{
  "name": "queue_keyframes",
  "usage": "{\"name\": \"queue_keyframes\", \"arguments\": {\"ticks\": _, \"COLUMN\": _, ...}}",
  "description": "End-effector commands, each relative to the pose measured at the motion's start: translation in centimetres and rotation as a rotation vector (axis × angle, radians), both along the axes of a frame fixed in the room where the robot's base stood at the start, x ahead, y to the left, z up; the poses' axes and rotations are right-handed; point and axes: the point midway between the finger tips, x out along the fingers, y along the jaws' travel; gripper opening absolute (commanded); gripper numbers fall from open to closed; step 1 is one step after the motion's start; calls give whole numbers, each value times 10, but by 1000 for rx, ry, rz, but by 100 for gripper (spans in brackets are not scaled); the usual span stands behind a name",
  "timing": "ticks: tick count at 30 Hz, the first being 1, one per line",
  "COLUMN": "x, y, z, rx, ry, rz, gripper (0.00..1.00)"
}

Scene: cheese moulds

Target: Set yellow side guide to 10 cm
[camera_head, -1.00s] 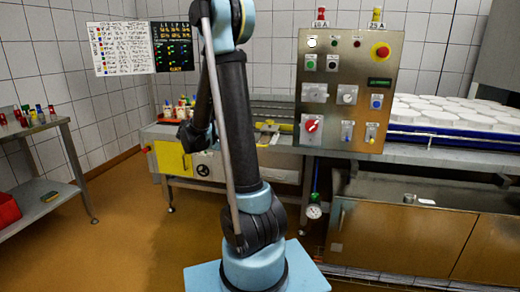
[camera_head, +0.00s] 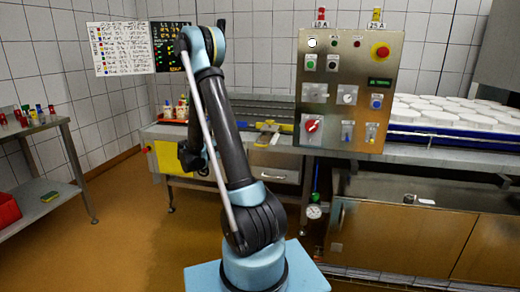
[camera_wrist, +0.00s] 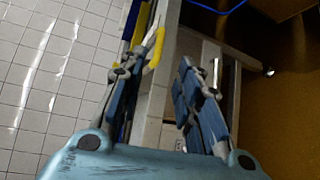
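A yellow and grey guide piece (camera_head: 267,133) sits on the conveyor bed left of the control panel. Its position in centimetres cannot be read. In the wrist view a yellow strip (camera_wrist: 160,46) runs along the machine edge, by the tip of the left finger; contact cannot be told. I cannot tell if it is the same part. My gripper (camera_wrist: 154,75) is open, its fingers spread apart with nothing seen between them. In the head view my arm hides most of the gripper and part of the conveyor.
The steel control panel (camera_head: 349,88) stands right of the guide. White moulds (camera_head: 440,112) lie on a blue conveyor at right. Bottles (camera_head: 180,108) stand at the machine's left end. A side table (camera_head: 40,133) is at left. Wall charts (camera_head: 122,48) hang behind.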

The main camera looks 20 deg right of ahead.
Motion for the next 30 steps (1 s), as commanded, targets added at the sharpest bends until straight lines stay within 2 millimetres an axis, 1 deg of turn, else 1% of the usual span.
{"name": "queue_keyframes", "arguments": {"ticks": 1, "x": 1, "y": -10, "z": -2, "rx": 0, "ry": 0, "rz": -4, "gripper": 31}}
{"name": "queue_keyframes", "arguments": {"ticks": 3, "x": 3, "y": -21, "z": -3, "rx": 1, "ry": 0, "rz": -3, "gripper": 31}}
{"name": "queue_keyframes", "arguments": {"ticks": 18, "x": 18, "y": -102, "z": -15, "rx": 1, "ry": -1, "rz": -2, "gripper": 31}}
{"name": "queue_keyframes", "arguments": {"ticks": 24, "x": 22, "y": -122, "z": -19, "rx": 1, "ry": 0, "rz": -1, "gripper": 31}}
{"name": "queue_keyframes", "arguments": {"ticks": 30, "x": 23, "y": -130, "z": -20, "rx": 1, "ry": -1, "rz": 0, "gripper": 31}}
